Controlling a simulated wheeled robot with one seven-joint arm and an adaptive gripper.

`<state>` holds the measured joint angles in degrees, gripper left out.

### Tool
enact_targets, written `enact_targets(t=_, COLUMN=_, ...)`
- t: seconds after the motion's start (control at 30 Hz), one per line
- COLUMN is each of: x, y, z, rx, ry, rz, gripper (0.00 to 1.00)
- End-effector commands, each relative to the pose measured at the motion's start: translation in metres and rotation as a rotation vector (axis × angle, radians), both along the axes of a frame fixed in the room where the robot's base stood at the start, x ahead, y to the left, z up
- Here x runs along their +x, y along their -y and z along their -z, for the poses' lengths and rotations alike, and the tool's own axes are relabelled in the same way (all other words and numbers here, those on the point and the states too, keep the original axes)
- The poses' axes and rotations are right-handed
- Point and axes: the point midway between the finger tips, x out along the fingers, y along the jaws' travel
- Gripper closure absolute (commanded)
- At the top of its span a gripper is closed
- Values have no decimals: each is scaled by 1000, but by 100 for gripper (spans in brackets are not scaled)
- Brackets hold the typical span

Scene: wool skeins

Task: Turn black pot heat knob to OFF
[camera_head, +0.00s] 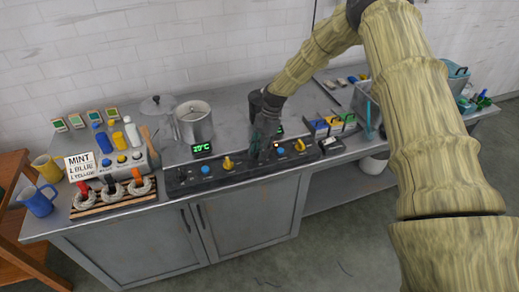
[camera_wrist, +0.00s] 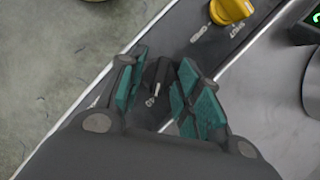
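The black pot (camera_head: 254,99) stands at the back of the counter, partly hidden behind my arm. In front of it runs a dark control strip (camera_head: 240,175). My gripper (camera_head: 257,153) points down at the strip and hides the knob under it in the head view. In the wrist view, a black knob (camera_wrist: 157,74) sits between the teal finger pads of my gripper (camera_wrist: 157,84). The fingers look open, with narrow gaps beside the knob.
A yellow knob (camera_head: 299,145) and blue knob (camera_head: 280,151) sit right of my gripper; another yellow knob (camera_head: 228,163) is left. A steel pot (camera_head: 194,124) stands behind the left part. Skeins on a rack (camera_head: 115,201) lie at the left; small trays (camera_head: 328,123) stand at right.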

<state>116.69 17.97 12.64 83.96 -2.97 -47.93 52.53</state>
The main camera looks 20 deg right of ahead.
Motion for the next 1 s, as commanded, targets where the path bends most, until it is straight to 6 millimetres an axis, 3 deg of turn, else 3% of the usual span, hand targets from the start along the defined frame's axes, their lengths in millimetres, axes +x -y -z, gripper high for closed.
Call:
enact_targets(t=0.17, x=0, y=0, z=0, rx=0, ry=0, rz=0, gripper=66)
enact_targets(t=0.37, x=0, y=0, z=0, rx=0, ry=0, rz=0, gripper=99)
enact_targets(t=0.4, x=0, y=0, z=0, rx=0, ry=0, rz=0, gripper=100)
enact_targets(t=0.77, x=-1, y=-1, z=1, rx=0, ry=-2, rz=-23, gripper=100)
enact_targets(t=1.0, x=0, y=-2, z=3, rx=-1, ry=-3, rz=-134, gripper=100)
